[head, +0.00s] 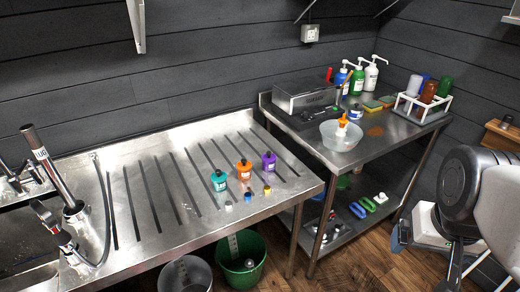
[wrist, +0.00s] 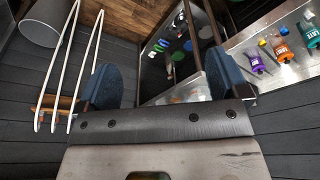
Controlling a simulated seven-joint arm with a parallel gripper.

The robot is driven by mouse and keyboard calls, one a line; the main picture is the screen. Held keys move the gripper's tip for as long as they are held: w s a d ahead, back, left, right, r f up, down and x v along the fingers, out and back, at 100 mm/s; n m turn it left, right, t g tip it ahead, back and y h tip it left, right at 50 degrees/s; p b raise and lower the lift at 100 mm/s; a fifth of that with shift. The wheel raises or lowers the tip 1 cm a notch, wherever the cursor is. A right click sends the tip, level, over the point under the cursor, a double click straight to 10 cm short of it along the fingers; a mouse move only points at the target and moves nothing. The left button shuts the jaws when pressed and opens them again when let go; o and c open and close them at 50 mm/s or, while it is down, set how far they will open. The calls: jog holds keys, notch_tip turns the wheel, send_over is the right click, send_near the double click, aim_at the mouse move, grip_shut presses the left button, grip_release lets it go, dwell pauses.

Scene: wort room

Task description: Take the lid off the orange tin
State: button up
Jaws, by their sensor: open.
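The orange tin (head: 244,172) stands upright on the ribbed steel draining board, between a teal tin (head: 219,181) and a purple tin (head: 268,162). Its narrower top is orange too; I cannot make out the lid's edge. The orange tin also shows at the upper right of the wrist view (wrist: 282,48), appearing tilted. My gripper (wrist: 165,80) is open and empty, its two blue fingers wide apart. It is well away from the tin, off the board's right side.
Small white (head: 228,206), blue (head: 248,196) and yellow (head: 267,190) pieces lie in front of the tins. A steel table (head: 375,150) with bottles, a clear bowl (head: 341,136) and a white rack (head: 421,107) stands to the right. The board's left part is clear.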

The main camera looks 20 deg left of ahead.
jog(key=w+a+r+m, duration=0.2)
jog(key=w+a+m, duration=0.4)
jog(key=w, duration=0.8)
jog(key=m+g, duration=0.3)
jog(key=m, duration=1.1)
send_over(243, 160)
notch_tip(243, 160, down, 17)
jog(key=shift+r, duration=0.15)
jog(key=shift+w+a, duration=0.1)
jog(key=shift+f, duration=1.35)
